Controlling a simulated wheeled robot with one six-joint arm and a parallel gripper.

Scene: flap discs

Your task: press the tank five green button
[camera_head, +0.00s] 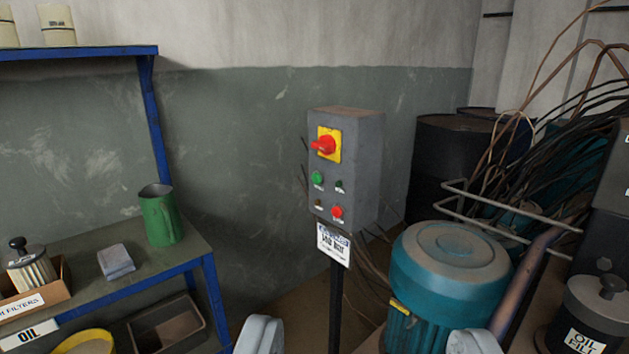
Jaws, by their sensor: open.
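A grey control box (365,160) stands on a dark post in the middle of the view. Its front has a red rotary switch (324,145) on a yellow plate, a bright green button (318,178) at the left, a smaller dark green one (339,186) beside it, a small brown one below and a red button (337,212) at the lower right. A white label (333,244) hangs under the box; its print is too small to read surely. My gripper (366,343) is open, its two grey fingertips at the bottom edge, apart from the box and nearer to me.
A teal motor-like drum (450,262) stands right of the post, with metal rails and tangled cables (560,130) behind it. A blue-framed shelf (185,262) with a green jug (159,215) is at the left. Bare wall lies between shelf and box.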

